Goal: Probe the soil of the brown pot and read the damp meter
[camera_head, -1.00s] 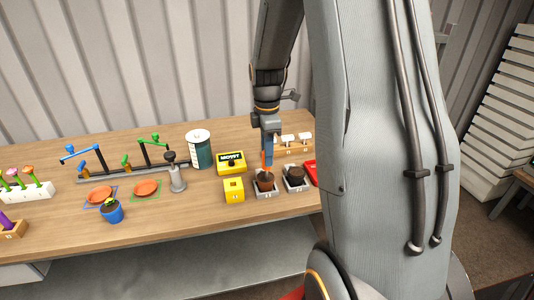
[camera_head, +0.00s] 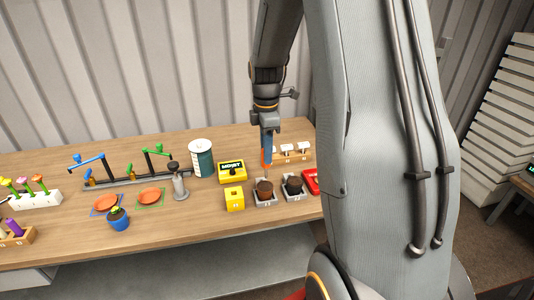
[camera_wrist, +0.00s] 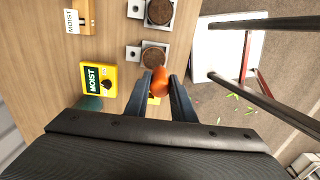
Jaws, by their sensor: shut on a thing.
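My gripper (camera_head: 267,146) is shut on the orange handle of a probe (camera_head: 267,159), which hangs upright above the brown pot (camera_head: 264,195). A thin rod shows below the handle; whether its tip touches the soil, I cannot tell. The orange handle (camera_wrist: 160,80) is between my fingers in the wrist view, beside the brown pot's soil (camera_wrist: 153,58). The yellow damp meter (camera_head: 231,178) stands behind and left of the pot. Its display reads MOIST in the wrist view (camera_wrist: 93,79). A second dark pot (camera_head: 294,188) stands to the right.
A yellow block with a hole (camera_head: 234,201) stands left of the pot. A wooden rack with white cards (camera_head: 293,157) is behind; a card in the wrist view (camera_wrist: 71,21) reads MOIST. A red object (camera_head: 311,181), a green canister (camera_head: 201,160) and a blue pot (camera_head: 118,219) stand nearby.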

